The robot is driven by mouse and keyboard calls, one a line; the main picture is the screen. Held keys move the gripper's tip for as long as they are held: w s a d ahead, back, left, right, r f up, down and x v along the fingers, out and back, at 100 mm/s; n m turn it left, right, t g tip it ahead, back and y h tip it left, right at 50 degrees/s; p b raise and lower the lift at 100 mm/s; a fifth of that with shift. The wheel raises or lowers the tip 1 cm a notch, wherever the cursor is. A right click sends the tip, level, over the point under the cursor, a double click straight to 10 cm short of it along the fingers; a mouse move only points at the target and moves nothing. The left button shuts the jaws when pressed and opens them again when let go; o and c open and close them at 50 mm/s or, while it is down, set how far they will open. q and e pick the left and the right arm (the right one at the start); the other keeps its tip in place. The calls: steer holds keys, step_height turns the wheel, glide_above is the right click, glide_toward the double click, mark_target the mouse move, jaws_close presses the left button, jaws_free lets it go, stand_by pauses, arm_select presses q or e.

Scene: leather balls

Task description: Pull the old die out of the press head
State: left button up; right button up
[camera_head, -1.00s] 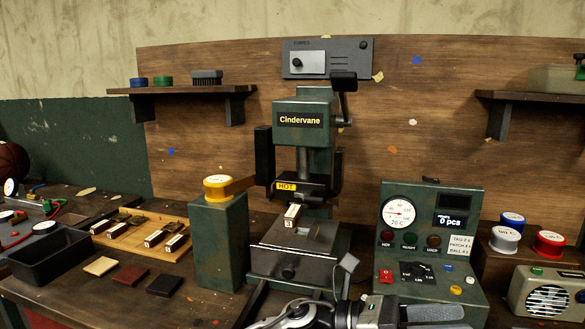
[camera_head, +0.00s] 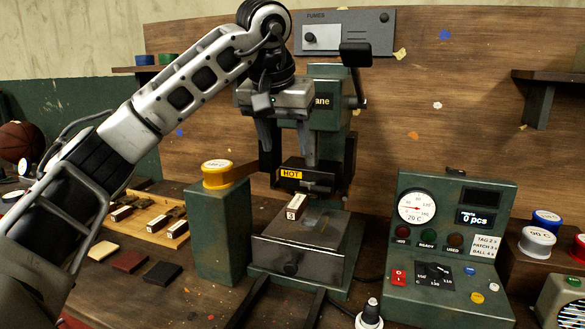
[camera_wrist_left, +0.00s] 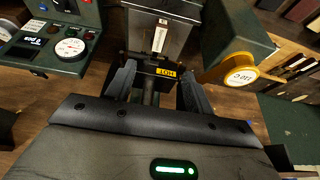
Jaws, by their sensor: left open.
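The green press (camera_head: 327,88) stands at the centre, with a black head block marked HOT (camera_head: 308,176). A small die (camera_head: 298,206) with a pale end face numbered 3 shows just below the front of that block. Whether it is seated in the head is hard to tell. It also shows in the left wrist view (camera_wrist_left: 160,36). My left gripper (camera_head: 285,138) is open and empty, fingers pointing down, in front of the press column and above the HOT block. In the left wrist view its fingers (camera_wrist_left: 158,88) appear either side of the HOT label. My right gripper is out of view.
A green post with a yellow-rimmed cap (camera_head: 217,172) stands left of the press. A wooden tray (camera_head: 150,217) with several similar dies lies farther left. A control box with a dial (camera_head: 445,245) stands right. The press's lower bed (camera_head: 290,258) juts forward.

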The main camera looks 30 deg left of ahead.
mark_target(296, 202)
arm_select(q)
steer(key=p+x, duration=0.1)
steer(key=x, duration=1.4)
steer(key=shift+d, duration=0.15)
steer(key=c, duration=1)
